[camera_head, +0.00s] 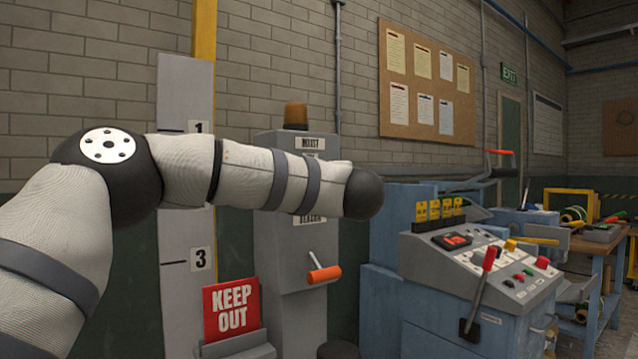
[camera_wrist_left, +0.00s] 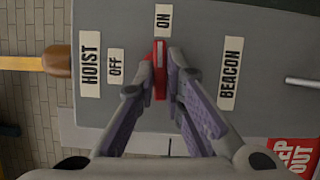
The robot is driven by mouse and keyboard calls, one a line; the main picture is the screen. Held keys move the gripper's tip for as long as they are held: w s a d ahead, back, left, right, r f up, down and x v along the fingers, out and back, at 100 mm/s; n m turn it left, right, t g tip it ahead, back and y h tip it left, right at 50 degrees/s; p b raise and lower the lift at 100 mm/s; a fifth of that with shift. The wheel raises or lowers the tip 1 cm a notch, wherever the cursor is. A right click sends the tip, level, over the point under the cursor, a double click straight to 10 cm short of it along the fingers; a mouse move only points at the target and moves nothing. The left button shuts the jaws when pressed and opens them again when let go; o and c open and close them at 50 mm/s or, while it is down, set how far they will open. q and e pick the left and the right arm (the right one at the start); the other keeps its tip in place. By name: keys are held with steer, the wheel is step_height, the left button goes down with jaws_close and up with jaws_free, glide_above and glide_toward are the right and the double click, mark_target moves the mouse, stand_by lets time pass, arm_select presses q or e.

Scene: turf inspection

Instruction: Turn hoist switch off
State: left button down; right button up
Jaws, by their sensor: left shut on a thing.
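The hoist switch's red handle (camera_wrist_left: 160,72) shows in the left wrist view on a grey panel, just below the ON label (camera_wrist_left: 163,20) and right of the OFF label (camera_wrist_left: 115,67). My left gripper (camera_wrist_left: 160,82) is shut on this red handle, with one finger on each side. I cannot tell the switch's exact set position, as the fingers hide part of it. In the head view my left arm reaches across the grey hoist box (camera_head: 280,240) and hides the switch and the gripper. My right gripper is not in view.
An amber beacon (camera_head: 296,115) tops the box. An orange-handled lever (camera_head: 324,274) sticks out low on its front. A red KEEP OUT sign (camera_head: 231,309) stands at lower left. A blue console (camera_head: 480,270) with levers and buttons stands to the right.

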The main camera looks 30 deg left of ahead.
arm_select(q)
steer(key=n+g+y+b, duration=0.1)
steer(key=n+y, duration=0.1)
steer(key=n, duration=0.5)
steer(key=n+g+y+b, duration=0.1)
steer(key=n+y, duration=0.2)
steer(key=n, duration=0.4)
steer(key=w+f+n+g+y+b, duration=0.1)
steer(key=n+g+y, duration=0.1)
steer(key=n, duration=0.5)
steer(key=shift+d+n+y+b, duration=0.2)
steer(key=shift+n+y+b, duration=0.1)
steer(key=shift+b, duration=0.1)
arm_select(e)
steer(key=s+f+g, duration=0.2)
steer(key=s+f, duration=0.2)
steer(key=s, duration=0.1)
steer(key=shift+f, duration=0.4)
arm_select(q)
steer(key=shift+s+r+g, duration=0.1)
steer(key=shift+r+g, duration=0.05)
steer(key=shift+g, duration=0.15)
steer(key=c, duration=1.7)
jaws_free()
